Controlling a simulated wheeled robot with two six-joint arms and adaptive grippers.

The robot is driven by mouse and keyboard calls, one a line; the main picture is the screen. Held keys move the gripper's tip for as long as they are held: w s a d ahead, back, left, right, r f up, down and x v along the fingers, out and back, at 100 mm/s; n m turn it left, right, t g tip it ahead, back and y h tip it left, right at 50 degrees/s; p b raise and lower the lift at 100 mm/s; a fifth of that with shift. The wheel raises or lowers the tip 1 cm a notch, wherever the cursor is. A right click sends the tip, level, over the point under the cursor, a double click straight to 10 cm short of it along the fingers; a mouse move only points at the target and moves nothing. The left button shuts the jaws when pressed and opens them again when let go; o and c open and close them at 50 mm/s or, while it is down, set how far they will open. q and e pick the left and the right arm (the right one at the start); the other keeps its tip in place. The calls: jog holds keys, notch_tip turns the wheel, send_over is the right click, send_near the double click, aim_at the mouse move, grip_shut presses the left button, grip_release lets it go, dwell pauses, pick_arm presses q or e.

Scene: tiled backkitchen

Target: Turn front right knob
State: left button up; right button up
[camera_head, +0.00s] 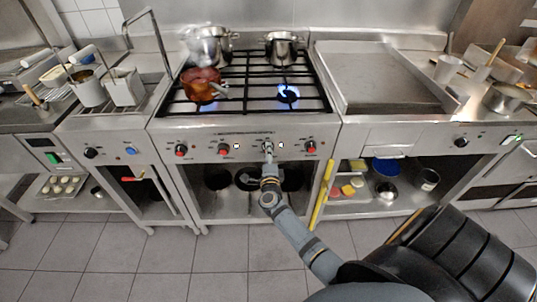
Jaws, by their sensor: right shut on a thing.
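The stove (240,128) stands in the middle with a row of knobs on its steel front panel. Red-marked knobs show at the far left (180,150), left of centre (223,149) and far right (310,147). My right gripper (268,149) reaches up to the panel between the last two and is shut on a knob there, which it mostly hides. A small light (281,147) glows just right of it. A blue flame (288,93) burns on the bare front right burner. My left gripper is not in view.
A brown pan (200,81) sits over a flame at the front left burner. Steel pots (208,46) and (282,47) stand on the rear burners. A griddle (380,78) is on the right, a fryer (124,86) on the left. A yellow bar (321,195) stands beside the open shelf.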

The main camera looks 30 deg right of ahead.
jog(key=m+b, duration=0.3)
jog(key=m, duration=0.7)
jog(key=shift+f, duration=0.2)
jog(key=shift+m, duration=0.5)
jog(key=o, duration=1.2)
jog(key=shift+r, duration=0.1)
jog(key=v, duration=1.2)
jog(key=shift+s, duration=0.1)
